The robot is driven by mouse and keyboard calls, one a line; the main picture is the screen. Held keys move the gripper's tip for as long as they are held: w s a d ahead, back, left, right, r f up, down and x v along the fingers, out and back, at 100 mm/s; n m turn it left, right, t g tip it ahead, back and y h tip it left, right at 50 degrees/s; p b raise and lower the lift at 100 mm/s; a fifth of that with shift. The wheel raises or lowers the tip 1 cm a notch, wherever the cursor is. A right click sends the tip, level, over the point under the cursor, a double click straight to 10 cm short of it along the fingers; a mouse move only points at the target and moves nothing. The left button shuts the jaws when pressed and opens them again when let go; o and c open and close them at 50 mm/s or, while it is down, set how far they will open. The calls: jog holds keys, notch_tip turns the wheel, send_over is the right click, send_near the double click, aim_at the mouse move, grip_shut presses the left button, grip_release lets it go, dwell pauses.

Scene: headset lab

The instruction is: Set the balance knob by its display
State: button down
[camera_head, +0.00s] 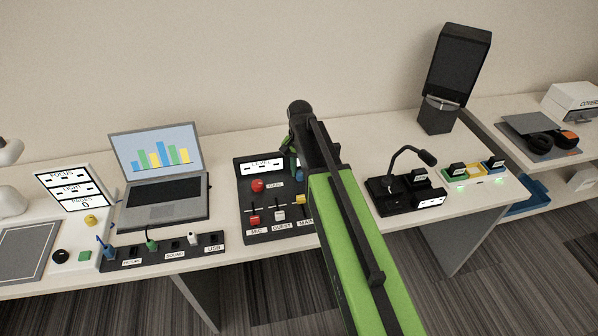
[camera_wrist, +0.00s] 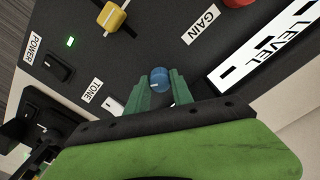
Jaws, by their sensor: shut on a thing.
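My gripper (camera_wrist: 160,88) is shut on a small blue knob (camera_wrist: 159,78) with a white pointer mark. One green finger is on each side of the knob. The knob sits on a dark control panel (camera_wrist: 140,48), between the labels TONE (camera_wrist: 93,90) and GAIN (camera_wrist: 201,25). A white display (camera_wrist: 270,45) marked LEVEL shows black dashes. In the head view the panel (camera_head: 245,205) stands mid-table with its LEVEL display (camera_head: 261,167) at the top, and my arm covers its right part. I see no label reading balance.
The panel also has a red knob (camera_head: 257,185), a yellow slider (camera_head: 300,199) and a power switch (camera_wrist: 57,67) beside a lit green light (camera_wrist: 70,41). A laptop (camera_head: 160,190) stands left. A microphone base (camera_head: 400,195) and a black device (camera_head: 455,75) stand right.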

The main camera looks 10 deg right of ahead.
jog(key=shift+n, duration=0.6)
jog(key=n, duration=0.4)
jog(key=shift+n, duration=0.4)
jog(key=n, duration=0.6)
jog(key=c, duration=1.1)
grip_release()
